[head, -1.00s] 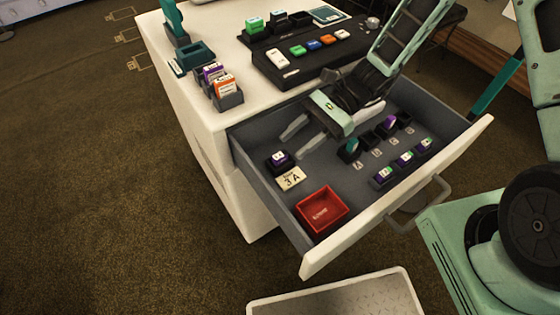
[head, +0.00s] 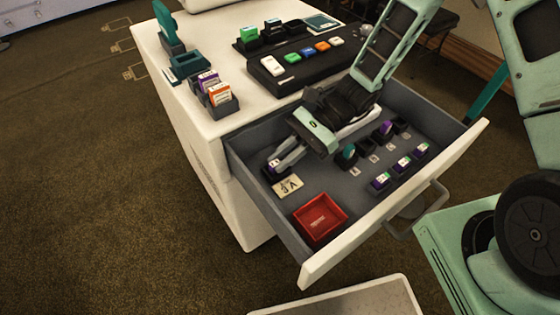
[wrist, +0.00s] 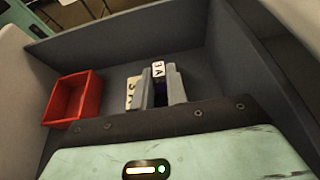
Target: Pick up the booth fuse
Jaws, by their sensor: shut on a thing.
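The booth fuse (wrist: 158,70) is a small purple block with a white top marked "3A". In the wrist view it stands between the two fingers of my gripper (wrist: 160,88). In the head view my gripper (head: 277,166) reaches into the left part of the open drawer and is shut on the fuse (head: 272,164), at its dark holder. The fingers hide most of the fuse's sides. A cream "3A" label (head: 287,187) lies just in front of the holder; it also shows in the wrist view (wrist: 132,92).
A red tray (head: 320,220) sits near the drawer's front; it also shows in the wrist view (wrist: 72,100). The drawer walls (head: 262,195) rise close around my gripper. A button panel (head: 300,65) is on the cabinet top.

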